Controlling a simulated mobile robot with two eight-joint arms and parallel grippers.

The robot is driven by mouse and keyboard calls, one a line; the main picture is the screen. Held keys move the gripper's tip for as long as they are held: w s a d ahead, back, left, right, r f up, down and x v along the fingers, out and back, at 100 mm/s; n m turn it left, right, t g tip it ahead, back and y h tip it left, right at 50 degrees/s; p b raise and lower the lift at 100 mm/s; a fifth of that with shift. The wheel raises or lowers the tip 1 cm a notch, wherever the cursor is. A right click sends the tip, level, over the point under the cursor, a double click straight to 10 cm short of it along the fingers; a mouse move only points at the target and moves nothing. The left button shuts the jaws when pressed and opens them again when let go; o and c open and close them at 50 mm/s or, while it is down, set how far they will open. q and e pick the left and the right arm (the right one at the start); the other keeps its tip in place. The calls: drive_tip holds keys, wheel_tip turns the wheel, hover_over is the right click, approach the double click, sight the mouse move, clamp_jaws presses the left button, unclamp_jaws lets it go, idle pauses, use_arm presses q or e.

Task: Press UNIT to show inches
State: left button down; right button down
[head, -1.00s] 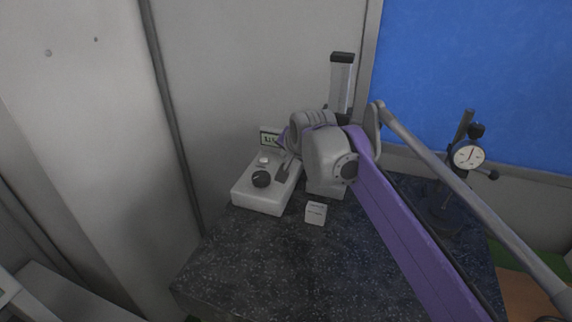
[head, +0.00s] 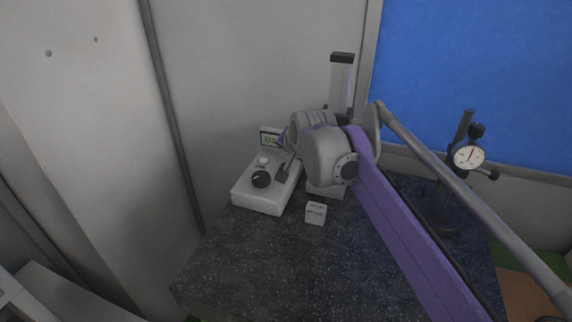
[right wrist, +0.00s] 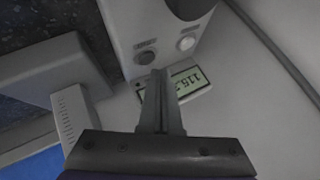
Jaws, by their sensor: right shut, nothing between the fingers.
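The white instrument (head: 262,197) sits at the back left of the dark speckled bench, with a black knob, a white button (head: 263,161) and an upright display (head: 270,139). In the right wrist view the lit display (right wrist: 191,80) shows digits that look like 115, partly hidden by my fingers. A dark grey button (right wrist: 146,58) and the white button (right wrist: 187,42) each have a small label, too blurred to read. My right gripper (right wrist: 161,74) is shut and empty, its tips close to the dark button; contact cannot be told. It also shows in the head view (head: 283,171).
A small white block (head: 316,213) lies in front of the instrument. A clear column with a black cap (head: 341,75) stands behind my arm. A dial gauge on a stand (head: 468,155) is at the right. The front of the bench (head: 250,270) is clear.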

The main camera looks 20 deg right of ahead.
drive_tip(key=shift+f, duration=0.1)
idle(0.3)
drive_tip(key=shift+f, duration=0.35)
drive_tip(key=shift+f, duration=0.4)
idle(0.5)
drive_tip(key=shift+r, duration=0.1)
drive_tip(key=shift+r+p, duration=0.35)
drive_tip(key=shift+r, duration=0.45)
drive_tip(key=shift+w+f, duration=0.1)
